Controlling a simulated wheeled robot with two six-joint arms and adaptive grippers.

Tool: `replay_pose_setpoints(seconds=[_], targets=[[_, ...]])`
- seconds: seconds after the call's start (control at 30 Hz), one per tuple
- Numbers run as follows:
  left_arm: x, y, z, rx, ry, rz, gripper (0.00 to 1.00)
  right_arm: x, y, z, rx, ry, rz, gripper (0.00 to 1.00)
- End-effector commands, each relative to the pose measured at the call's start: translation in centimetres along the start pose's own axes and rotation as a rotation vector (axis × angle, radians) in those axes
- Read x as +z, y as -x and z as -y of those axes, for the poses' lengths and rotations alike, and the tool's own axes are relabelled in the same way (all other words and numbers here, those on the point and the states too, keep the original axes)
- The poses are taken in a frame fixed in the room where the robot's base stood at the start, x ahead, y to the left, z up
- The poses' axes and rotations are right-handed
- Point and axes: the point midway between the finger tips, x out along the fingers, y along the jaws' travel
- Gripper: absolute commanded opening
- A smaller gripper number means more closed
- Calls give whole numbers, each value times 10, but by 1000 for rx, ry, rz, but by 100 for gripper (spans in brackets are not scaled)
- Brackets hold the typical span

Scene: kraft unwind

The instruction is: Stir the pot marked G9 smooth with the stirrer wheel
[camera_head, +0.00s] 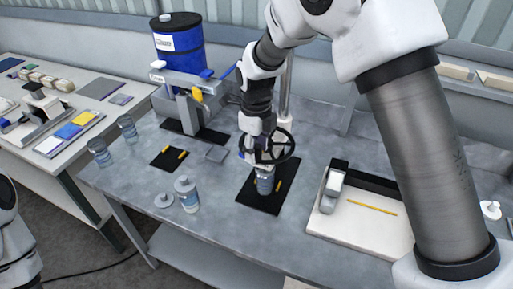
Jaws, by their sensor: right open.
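A black spoked stirrer wheel (289,136) stands over a black mat near the middle of the table. A small clear pot with blue-grey contents (265,186) is upright on that mat, below the wheel. My right gripper (256,152) is open at the wheel's left side, above the pot; whether it touches the wheel I cannot tell. A lidded pot with a label (188,199) stands near the table's front edge. Two more clear pots (100,153) are at the left. The G9 mark is too small to read on any pot. My left gripper is out of view.
A blue drum (179,45) and a grey stand with a yellow part (185,100) are at the back. A loose round lid (163,201) lies beside the labelled pot. A cream tray (335,226) is at the right. A small black mat (158,161) lies left.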

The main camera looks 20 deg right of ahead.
Motion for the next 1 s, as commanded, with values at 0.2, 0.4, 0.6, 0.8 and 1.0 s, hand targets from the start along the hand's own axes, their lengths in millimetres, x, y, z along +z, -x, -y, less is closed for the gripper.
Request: replay_pose_setpoints(seconds=[0.2,0.4,0.6,0.8,1.0], targets=[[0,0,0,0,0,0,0,1,29,1,-4,0,6,48],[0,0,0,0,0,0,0,1,81,1,-2,0,4,48],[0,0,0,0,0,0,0,1,114,0,0,0,0,48],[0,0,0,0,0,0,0,0,119,0,1,0,-2,48],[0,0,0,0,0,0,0,0,119,0,1,0,-2,48]])
